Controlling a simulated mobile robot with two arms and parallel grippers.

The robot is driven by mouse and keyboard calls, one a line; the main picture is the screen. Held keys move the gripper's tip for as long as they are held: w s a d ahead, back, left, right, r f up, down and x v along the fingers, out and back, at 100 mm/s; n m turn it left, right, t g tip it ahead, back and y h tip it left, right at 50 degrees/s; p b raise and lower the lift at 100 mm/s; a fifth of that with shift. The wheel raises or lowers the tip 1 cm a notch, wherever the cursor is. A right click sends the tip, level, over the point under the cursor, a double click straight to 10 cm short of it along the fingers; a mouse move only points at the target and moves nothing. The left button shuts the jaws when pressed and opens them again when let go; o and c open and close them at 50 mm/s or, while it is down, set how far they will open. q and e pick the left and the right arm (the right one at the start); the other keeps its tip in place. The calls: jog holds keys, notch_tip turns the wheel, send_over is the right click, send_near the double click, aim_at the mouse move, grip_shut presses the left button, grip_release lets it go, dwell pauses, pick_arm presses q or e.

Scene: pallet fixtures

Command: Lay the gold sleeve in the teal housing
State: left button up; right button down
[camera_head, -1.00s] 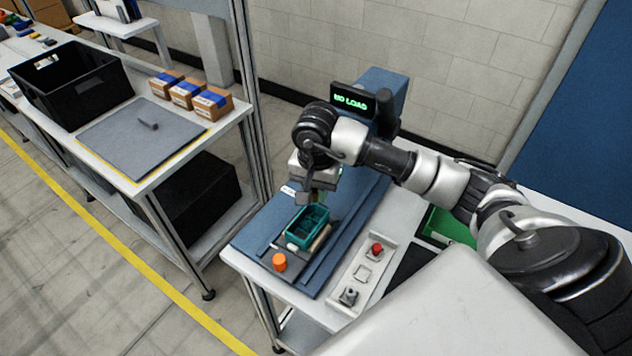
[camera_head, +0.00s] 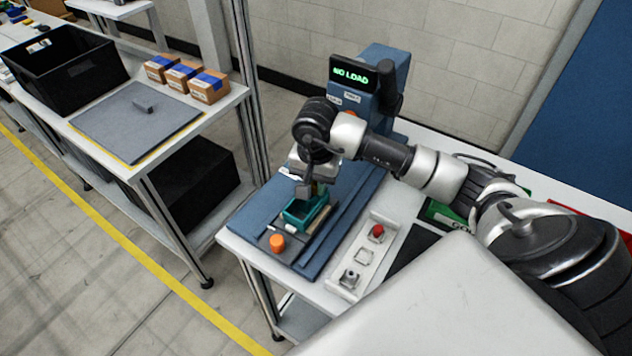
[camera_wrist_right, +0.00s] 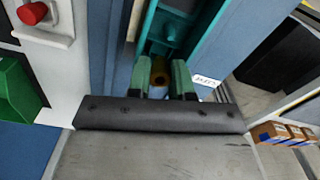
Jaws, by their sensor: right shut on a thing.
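The teal housing (camera_head: 296,222) is an open-topped box on the blue fixture in the head view; it also shows at the top of the right wrist view (camera_wrist_right: 205,40). My right gripper (camera_head: 313,192) points down over the far part of the housing. In the wrist view the fingers of my right gripper (camera_wrist_right: 163,78) are shut on the gold sleeve (camera_wrist_right: 159,74), whose round end shows between them. The sleeve is at the housing's opening; I cannot tell whether it touches the housing floor. The sleeve is mostly hidden in the head view. My left gripper is not in view.
An orange knob (camera_head: 277,242) stands near the housing. A control panel with a red button (camera_head: 377,231) lies to the right. Behind stands a blue press with a "NO LOAD" display (camera_head: 356,73). A side table holds a black crate (camera_head: 50,75) and small boxes (camera_head: 208,86).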

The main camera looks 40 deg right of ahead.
jog(key=shift+s+a+f, duration=0.2)
jog(key=shift+s+f, duration=0.1)
jog(key=shift+f, duration=0.35)
jog(key=shift+a+b, duration=0.1)
jog(key=shift+b, duration=0.6)
dwell(0.5)
jog(key=c, duration=1.3)
grip_release()
jog(key=shift+c, duration=0.2)
jog(key=shift+w+r, duration=0.1)
jog(key=shift+r, duration=0.1)
jog(key=shift+w+r+p, duration=0.15)
jog(key=shift+r+p, duration=0.65)
jog(key=shift+r, duration=0.45)
jog(key=shift+o, duration=0.5)
jog(key=shift+d, duration=0.2)
jog(key=o, duration=0.5)
jog(key=shift+c, duration=0.2)
